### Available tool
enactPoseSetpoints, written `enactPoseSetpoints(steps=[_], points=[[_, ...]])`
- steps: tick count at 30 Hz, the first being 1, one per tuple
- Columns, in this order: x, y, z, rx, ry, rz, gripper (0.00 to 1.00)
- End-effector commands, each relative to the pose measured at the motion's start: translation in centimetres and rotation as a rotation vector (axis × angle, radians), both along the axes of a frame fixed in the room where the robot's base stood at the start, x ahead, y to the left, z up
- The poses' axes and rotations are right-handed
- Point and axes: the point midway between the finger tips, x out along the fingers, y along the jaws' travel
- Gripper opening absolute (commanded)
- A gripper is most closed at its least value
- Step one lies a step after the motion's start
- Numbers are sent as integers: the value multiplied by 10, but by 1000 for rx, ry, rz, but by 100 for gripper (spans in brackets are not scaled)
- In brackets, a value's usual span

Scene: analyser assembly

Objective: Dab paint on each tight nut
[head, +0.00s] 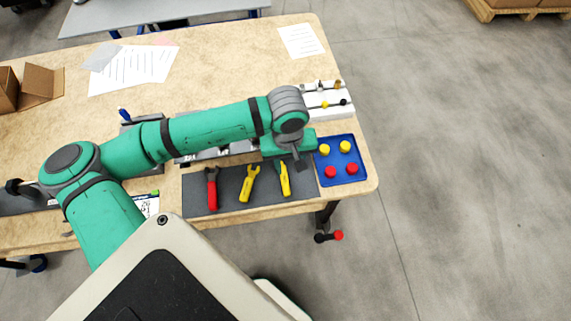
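My arm reaches across the workbench, and my gripper (298,163) is above the bench between the tool mat and the blue tray. Its fingers are small and dark, and I cannot tell whether they are open or shut. A metallic assembly (212,154) lies mostly hidden under my forearm. No nut or paint mark can be made out on it. A white holder (318,101) at the right back of the bench carries small yellow, black and tan items. I cannot tell whether any is a paint applicator.
A blue tray (343,180) holds two yellow and two red round pieces. A dark mat (230,199) bears a red tool (211,187) and two yellow-handled tools (249,184). Papers (135,66) and an open cardboard box (40,86) lie at left.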

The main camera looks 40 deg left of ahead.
Motion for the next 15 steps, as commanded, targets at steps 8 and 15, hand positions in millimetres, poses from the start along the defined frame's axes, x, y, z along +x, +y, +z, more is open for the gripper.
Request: enactPoseSetpoints(steps=[8, 15], points=[[-12, 11, -10, 19, 36, 24, 38], [-12, 11, -33, 19, 33, 22, 38]])
